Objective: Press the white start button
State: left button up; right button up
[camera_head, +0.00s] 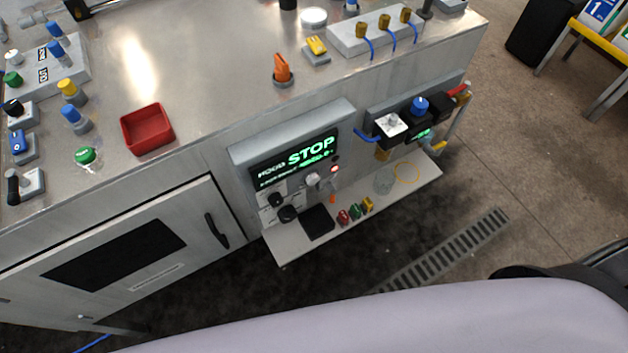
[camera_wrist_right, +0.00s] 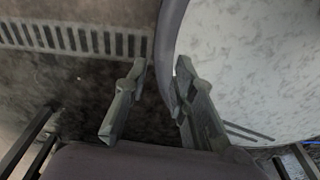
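A grey control panel (camera_head: 292,128) on the front of the metal bench has a dark display (camera_head: 294,158) with green letters reading STOP. Below the display is a small whitish round button or knob (camera_head: 312,179); I cannot read its label. A small red light (camera_head: 334,169) is right of it, and black knobs (camera_head: 288,214) are lower left. A white square block (camera_head: 392,124) with a grey knob is mounted farther right. My right gripper (camera_wrist_right: 160,67) is open and empty in the right wrist view, over the floor beside a pale round surface. My left gripper is not in view.
A shelf (camera_head: 418,190) below the panel holds small coloured parts. The bench top (camera_head: 210,60) carries a red tray (camera_head: 147,128), a green button (camera_head: 85,156), an orange knob (camera_head: 282,70) and other controls. A floor grate (camera_head: 450,248) lies in front, on clear floor.

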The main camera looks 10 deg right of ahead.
grip_shut()
dwell(0.6)
dwell(0.6)
